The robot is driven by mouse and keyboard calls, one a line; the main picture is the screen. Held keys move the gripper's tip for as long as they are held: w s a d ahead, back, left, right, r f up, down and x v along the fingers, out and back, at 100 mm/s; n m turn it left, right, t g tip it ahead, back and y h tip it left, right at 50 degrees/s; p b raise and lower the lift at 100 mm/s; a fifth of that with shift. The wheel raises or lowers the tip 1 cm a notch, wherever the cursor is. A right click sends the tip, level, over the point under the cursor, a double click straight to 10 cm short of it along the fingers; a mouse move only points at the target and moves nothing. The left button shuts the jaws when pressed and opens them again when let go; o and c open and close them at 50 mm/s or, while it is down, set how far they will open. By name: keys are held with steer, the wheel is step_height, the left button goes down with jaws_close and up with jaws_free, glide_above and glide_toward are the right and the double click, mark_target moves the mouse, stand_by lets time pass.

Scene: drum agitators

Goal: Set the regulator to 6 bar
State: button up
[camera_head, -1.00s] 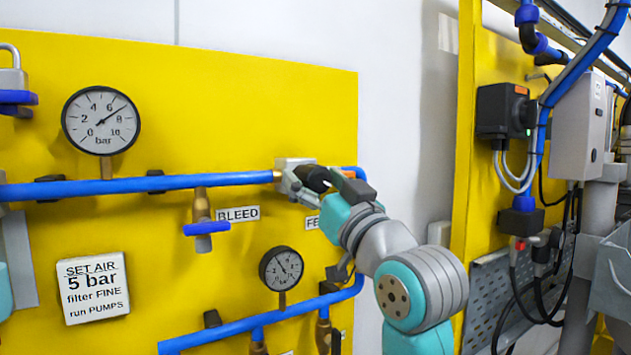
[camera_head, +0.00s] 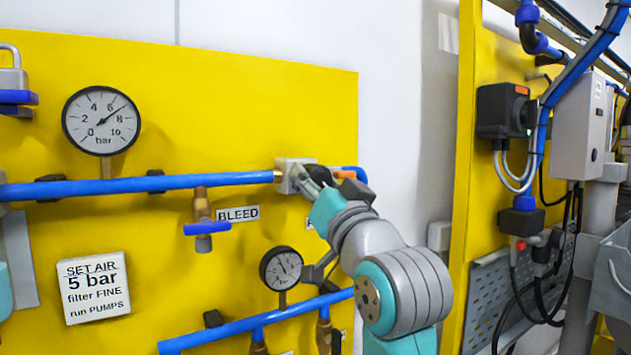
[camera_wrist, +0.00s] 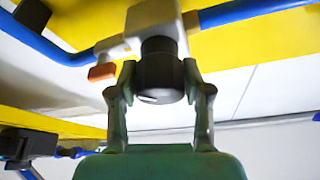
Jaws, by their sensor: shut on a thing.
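The regulator is a pale grey block (camera_head: 287,176) at the right end of the upper blue pipe. Its black round knob (camera_wrist: 160,68) faces me in the wrist view. My gripper (camera_wrist: 158,80) is shut on the knob, with one finger on each side of it. In the head view my gripper (camera_head: 322,184) partly hides the knob. The upper gauge (camera_head: 101,121) is on the same pipe, and its needle points up and right, between 6 and 8, at about 7 bar. A sign (camera_head: 93,288) reads SET AIR 5 bar.
A blue-handled bleed valve (camera_head: 206,228) hangs left of the regulator. A smaller gauge (camera_head: 281,268) sits below on the lower pipe, close to my arm. An orange-red piece (camera_wrist: 102,72) is beside the knob. White wall lies right of the panel.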

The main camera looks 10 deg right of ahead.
steer(key=m+h, duration=0.1)
steer(key=m, duration=0.2)
steer(key=m+h, duration=0.1)
steer(key=m, duration=0.2)
steer(key=shift+h, duration=0.3)
steer(key=shift+m+g+h, duration=0.7)
steer(key=shift+m+h, duration=0.1)
steer(key=shift+m, duration=1.6)
steer(key=o, duration=1.2)
steer(key=shift+c, duration=0.2)
steer(key=shift+s, duration=0.15)
steer(key=v, duration=1.1)
steer(key=shift+s, duration=0.3)
steer(key=shift+a, duration=0.1)
